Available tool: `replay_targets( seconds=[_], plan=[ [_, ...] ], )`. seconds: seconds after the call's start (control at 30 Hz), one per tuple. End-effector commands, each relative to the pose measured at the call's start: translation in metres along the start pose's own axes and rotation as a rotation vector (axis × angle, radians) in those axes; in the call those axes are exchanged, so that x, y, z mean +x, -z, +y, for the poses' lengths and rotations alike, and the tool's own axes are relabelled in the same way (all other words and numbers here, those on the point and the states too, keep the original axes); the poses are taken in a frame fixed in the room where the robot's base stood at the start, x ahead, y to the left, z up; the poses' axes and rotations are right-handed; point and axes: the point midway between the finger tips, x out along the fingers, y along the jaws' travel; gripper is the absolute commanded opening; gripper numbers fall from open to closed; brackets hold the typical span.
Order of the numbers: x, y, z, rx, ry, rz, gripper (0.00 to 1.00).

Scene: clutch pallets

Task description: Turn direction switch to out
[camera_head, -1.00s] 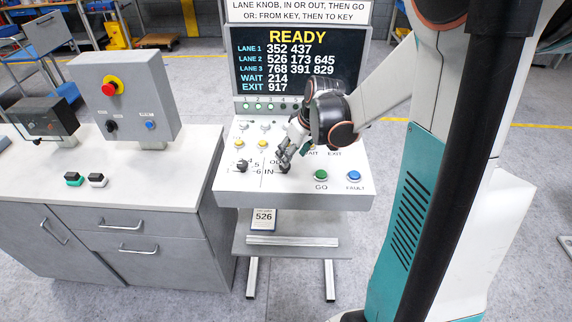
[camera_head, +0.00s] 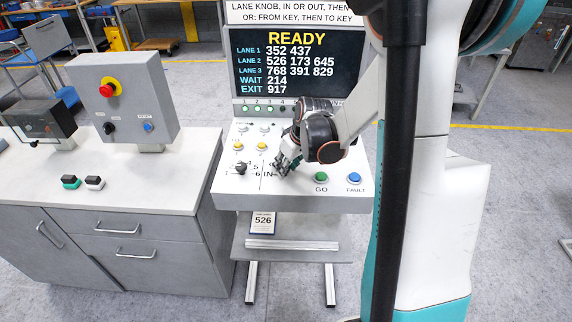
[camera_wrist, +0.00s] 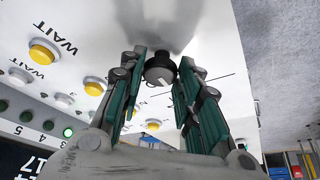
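The direction switch (camera_wrist: 160,72) is a black knob with a white pointer mark, seen in the wrist view between my fingertips. In the head view it is hidden behind my gripper (camera_head: 281,167), beside the printed "IN" on the sloping panel. In the wrist view my gripper (camera_wrist: 163,62) has one green-padded finger on each side of the knob, close against it. It looks shut on the knob, though firm contact is hard to see. The "OUT" label is covered in the head view. The screen (camera_head: 297,62) reads READY.
The lane knob (camera_head: 240,168) is left of my gripper. A green GO button (camera_head: 321,178) and a blue FAULT button (camera_head: 354,178) are to the right. Yellow buttons (camera_head: 262,146) lie up the panel. A grey box with a red stop button (camera_head: 106,90) stands on the left bench.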

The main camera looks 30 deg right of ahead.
Motion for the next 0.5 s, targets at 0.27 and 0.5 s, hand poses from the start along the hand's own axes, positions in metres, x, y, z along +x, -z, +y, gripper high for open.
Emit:
replay_targets(
  seconds=[0.27,0.5],
  plan=[
    [0.0,-0.0001,-0.0003,0.009,-0.004,0.0,0.07],
    [0.0005,0.0,-0.0014,0.09,-0.038,0.0,0.07]
  ],
)
